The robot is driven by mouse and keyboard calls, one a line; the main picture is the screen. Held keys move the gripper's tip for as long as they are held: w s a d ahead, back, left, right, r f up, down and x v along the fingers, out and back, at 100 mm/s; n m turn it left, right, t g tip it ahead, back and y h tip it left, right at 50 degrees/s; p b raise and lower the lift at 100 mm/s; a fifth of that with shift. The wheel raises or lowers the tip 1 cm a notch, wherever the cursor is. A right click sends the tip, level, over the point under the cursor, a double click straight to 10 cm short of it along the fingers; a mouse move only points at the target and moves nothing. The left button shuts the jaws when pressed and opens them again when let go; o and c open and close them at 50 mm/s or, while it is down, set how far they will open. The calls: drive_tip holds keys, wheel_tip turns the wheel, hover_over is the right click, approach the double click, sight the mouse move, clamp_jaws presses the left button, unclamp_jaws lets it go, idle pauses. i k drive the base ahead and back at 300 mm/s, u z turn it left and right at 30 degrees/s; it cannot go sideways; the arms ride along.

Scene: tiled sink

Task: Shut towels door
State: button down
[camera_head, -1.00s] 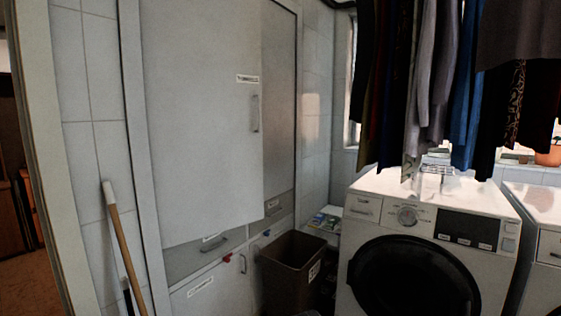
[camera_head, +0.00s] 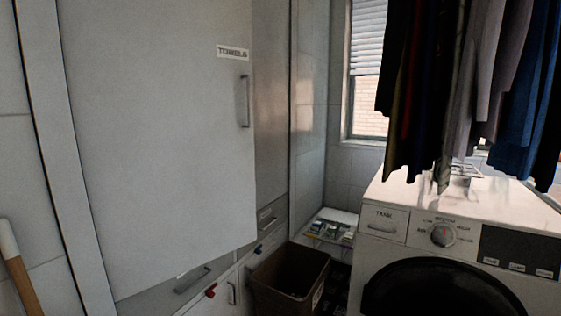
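The towels door (camera_head: 160,140) is a large pale grey panel filling the left half of the head view. It carries a "TOWELS" label (camera_head: 232,52) and a vertical metal handle (camera_head: 244,101) near its right edge. The door stands ajar, its free edge and bottom jutting out in front of the cabinet (camera_head: 271,110). Its hinge side is at the left, by the frame. My gripper is not in view.
Below the door are a drawer front (camera_head: 192,281) and a lower door handle (camera_head: 232,293). A brown bin (camera_head: 287,278) stands right of them. A washing machine (camera_head: 440,240) stands at the right under hanging clothes (camera_head: 480,80). A wooden pole (camera_head: 20,282) leans at the lower left.

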sight(160, 92)
drive_tip(key=u, duration=0.25)
drive_tip(key=i, duration=1.05)
drive_tip(key=u, duration=0.6)
